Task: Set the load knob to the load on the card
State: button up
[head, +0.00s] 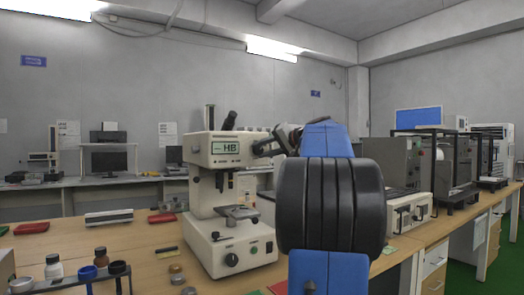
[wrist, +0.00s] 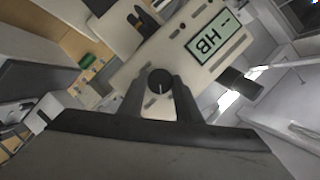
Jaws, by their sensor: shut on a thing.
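The hardness tester marked HB (head: 212,148) stands on the bench, left of centre in the head view. Its HB panel (wrist: 207,42) shows tilted in the wrist view. A black round knob with a white pointer line (wrist: 160,80) sits on the machine's cream head. My gripper (wrist: 161,88) has its two dark fingers either side of this knob and is shut on it. Another black knob (head: 232,259) is on the tester's base. I cannot make out a readable load card.
The wooden bench (head: 150,242) carries bottles (head: 54,267), small round blocks (head: 176,274) and a red item (head: 162,218) left of the tester. Other grey machines (head: 452,160) stand to the right. My own arm hides much of the middle.

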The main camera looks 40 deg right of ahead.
jog(key=shift+d+f+m+t+y, duration=0.1)
jog(key=shift+m+t+y, duration=0.35)
jog(key=shift+m, duration=0.85)
jog(key=o, duration=1.1)
jog(key=shift+c, duration=0.2)
jog(key=v, duration=1.7)
jog(key=shift+s+f, duration=0.25)
jog(key=shift+s, duration=0.05)
